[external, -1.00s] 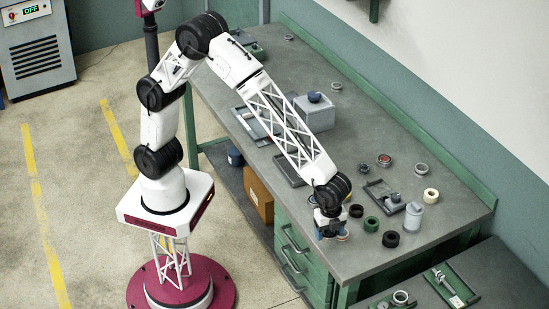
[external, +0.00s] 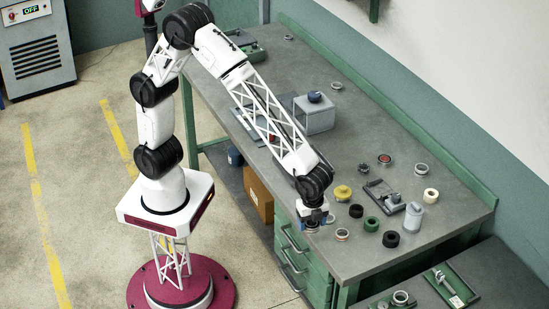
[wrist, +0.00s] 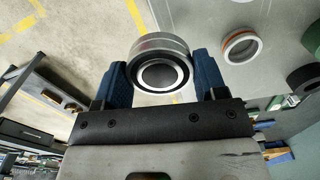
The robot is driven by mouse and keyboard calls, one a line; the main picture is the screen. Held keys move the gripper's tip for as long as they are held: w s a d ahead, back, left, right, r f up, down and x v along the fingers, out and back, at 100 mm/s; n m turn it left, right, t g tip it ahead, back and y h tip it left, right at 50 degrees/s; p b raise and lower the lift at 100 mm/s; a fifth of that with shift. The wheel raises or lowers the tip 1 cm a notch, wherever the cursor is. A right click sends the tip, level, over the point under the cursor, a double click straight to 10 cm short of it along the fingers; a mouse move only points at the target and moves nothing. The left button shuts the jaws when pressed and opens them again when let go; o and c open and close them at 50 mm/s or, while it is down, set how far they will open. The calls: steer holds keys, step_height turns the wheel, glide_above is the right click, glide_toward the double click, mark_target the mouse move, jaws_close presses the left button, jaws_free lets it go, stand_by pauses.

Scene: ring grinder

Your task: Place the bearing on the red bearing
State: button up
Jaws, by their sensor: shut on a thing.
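My gripper (external: 312,226) is near the front edge of the bench in the external view. In the wrist view its two blue fingers are shut on a silver bearing (wrist: 163,44) with a dark centre, seen tilted between them. A ring with a red centre (external: 384,160) lies flat farther back on the bench. Another silver ring (external: 342,235) with an orange-red inner band lies just right of my gripper; a similar ring (wrist: 241,47) shows right of the held bearing in the wrist view. I cannot tell for certain which is the red bearing.
A yellow part (external: 343,192), a black ring (external: 356,211), a green ring (external: 371,224) and another black ring (external: 391,240) stand right of my gripper. A grey tray (external: 384,195) and a grey cylinder (external: 413,217) are beyond them. A grey box (external: 315,114) stands farther back.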

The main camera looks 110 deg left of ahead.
steer(key=shift+r, duration=0.1)
stand_by(0.6)
step_height(320, 180, up, 8)
steer(key=shift+f, duration=0.25)
steer(key=w+a, duration=0.2)
steer(key=a, duration=4.1)
steer(key=f, duration=0.5)
steer(key=shift+s, duration=0.2)
glide_above(385, 159)
steer(key=shift+a+f, duration=0.1)
steer(key=shift+f, duration=0.65)
steer(key=shift+s+f, duration=0.1)
